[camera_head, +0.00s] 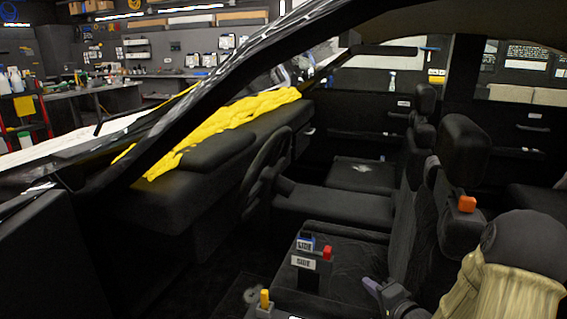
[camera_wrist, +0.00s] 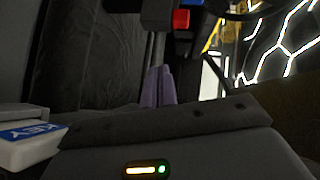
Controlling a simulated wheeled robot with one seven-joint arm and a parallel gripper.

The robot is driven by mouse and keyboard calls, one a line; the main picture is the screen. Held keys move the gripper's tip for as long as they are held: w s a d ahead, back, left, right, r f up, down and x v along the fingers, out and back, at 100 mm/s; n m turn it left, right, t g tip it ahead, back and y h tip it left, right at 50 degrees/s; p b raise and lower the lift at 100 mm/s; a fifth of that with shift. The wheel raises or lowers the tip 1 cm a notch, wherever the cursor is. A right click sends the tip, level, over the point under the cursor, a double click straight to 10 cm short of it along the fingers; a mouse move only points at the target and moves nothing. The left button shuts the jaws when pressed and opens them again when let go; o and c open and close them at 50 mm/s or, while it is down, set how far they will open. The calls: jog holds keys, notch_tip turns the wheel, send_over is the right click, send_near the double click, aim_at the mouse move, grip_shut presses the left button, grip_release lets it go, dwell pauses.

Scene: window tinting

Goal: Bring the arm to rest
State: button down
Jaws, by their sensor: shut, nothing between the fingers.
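My gripper (camera_head: 373,287) shows low at the right in the head view, in front of the dark front seat. Its purple fingers are together and hold nothing. In the wrist view, the purple fingers (camera_wrist: 160,86) are pressed side by side, with dark seat fabric (camera_wrist: 80,60) behind them. My beige and dark arm link fills the lower right corner of the head view. How close the fingertips are to the seat I cannot tell.
The car cabin is tight, with a steering wheel (camera_head: 265,175), a headrest (camera_head: 464,148) and yellow cloth (camera_head: 220,125) on the dashboard. A red-topped item (camera_head: 327,253), labelled items (camera_head: 304,263) and a yellow-handled item (camera_head: 265,299) are near the seat. A KEY-labelled block (camera_wrist: 35,140) is left.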

jog(key=s+a+n+g+h, duration=0.3)
jog(key=s+a+n+g, duration=0.25)
jog(key=s, duration=0.45)
jog(key=s+a+n+g+h, duration=0.2)
jog(key=s+a+n+g, duration=0.3)
jog(key=s, duration=0.4)
notch_tip(320, 180, up, 36)
jog(key=d+g+p, duration=0.1)
jog(key=p, duration=3.4)
jog(key=shift+s+f+n, duration=0.25)
jog(key=shift+s+n, duration=0.1)
jog(key=shift+g, duration=0.25)
